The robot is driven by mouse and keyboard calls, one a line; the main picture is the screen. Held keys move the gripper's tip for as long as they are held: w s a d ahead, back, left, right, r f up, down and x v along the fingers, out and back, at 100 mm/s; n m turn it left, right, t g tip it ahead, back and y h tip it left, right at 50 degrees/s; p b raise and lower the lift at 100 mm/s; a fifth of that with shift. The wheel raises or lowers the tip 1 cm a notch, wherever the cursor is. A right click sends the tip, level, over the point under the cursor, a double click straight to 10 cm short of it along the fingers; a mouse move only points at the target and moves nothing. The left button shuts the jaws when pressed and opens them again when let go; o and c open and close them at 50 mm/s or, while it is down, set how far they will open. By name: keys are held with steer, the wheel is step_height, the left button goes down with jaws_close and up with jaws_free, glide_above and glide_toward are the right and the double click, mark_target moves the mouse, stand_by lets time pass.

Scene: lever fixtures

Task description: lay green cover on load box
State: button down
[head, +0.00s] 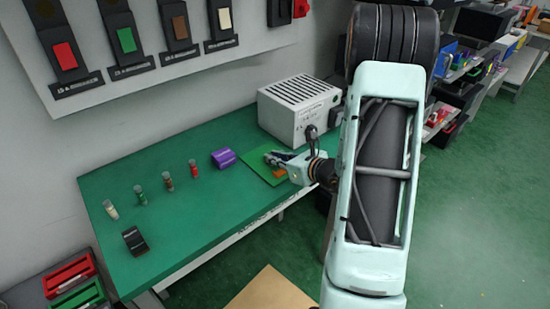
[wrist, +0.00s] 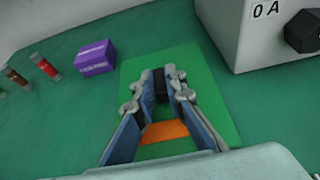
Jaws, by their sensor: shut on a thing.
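The green cover (head: 255,163) is a flat bright-green square with an orange patch, at the right end of the green table. It also shows in the wrist view (wrist: 215,82) under my fingers. My gripper (head: 272,158) is over the cover, its fingertips shut on a small black block (wrist: 160,85) at the cover's middle, which looks like its grip. I cannot tell whether the cover touches the table. A white box (head: 300,108) with a slotted top, probably the load box, stands behind and right of the cover; its lettering is only partly readable.
A purple block (head: 223,158) lies just left of the cover. Several small cylinders, including a red one (head: 193,169), stand farther left, with a black piece (head: 135,241) near the front edge. The table's front middle is clear. A wall panel (head: 150,50) hangs behind.

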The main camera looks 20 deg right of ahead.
steer(key=shift+f, duration=0.15)
steer(key=c, duration=2)
jaws_free()
steer(key=shift+o, duration=0.2)
